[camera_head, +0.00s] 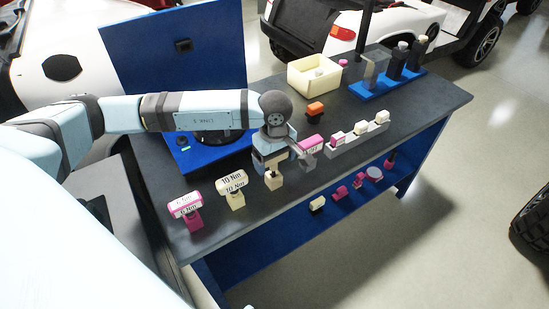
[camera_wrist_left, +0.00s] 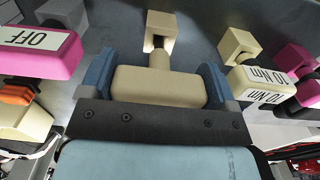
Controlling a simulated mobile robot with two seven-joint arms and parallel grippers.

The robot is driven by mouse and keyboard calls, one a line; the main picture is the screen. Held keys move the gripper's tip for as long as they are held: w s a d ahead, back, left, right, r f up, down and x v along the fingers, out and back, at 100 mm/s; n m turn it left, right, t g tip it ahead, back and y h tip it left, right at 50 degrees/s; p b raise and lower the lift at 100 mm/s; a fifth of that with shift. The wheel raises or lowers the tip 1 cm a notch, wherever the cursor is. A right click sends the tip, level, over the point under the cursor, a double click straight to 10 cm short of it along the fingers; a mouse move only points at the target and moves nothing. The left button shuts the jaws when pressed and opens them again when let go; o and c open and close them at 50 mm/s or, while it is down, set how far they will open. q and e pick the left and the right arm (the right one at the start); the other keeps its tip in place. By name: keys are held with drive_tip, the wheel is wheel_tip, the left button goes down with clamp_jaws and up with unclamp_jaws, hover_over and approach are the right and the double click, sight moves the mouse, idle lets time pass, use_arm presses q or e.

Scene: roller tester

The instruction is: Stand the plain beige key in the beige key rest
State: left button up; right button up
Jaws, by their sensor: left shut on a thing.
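The plain beige key (camera_wrist_left: 158,85) is between the blue fingers of my left gripper (camera_wrist_left: 158,82), which is shut on its wide handle. Its short stem points at the beige key rest (camera_wrist_left: 162,32) and meets or overlaps its slot in the left wrist view. I cannot tell how deep the stem sits. In the head view my left gripper (camera_head: 272,162) is directly above the beige key rest (camera_head: 273,181) and hides most of the key. My right gripper is not in view.
The beige 10 Nm key (camera_head: 232,183) and a pink key (camera_head: 185,205) stand to the left. A pink OFF key (camera_head: 311,143) stands close on the right. A grey rack (camera_head: 358,138), an orange key (camera_head: 315,107) and a cream bin (camera_head: 314,75) are farther back.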

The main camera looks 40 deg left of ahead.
use_arm(q)
drive_tip(key=shift+f+b, duration=0.75)
drive_tip(key=shift+f, duration=0.25)
drive_tip(key=o, duration=1.4)
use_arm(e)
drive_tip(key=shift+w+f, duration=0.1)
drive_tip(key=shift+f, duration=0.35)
use_arm(q)
wheel_tip(320, 180, up, 14)
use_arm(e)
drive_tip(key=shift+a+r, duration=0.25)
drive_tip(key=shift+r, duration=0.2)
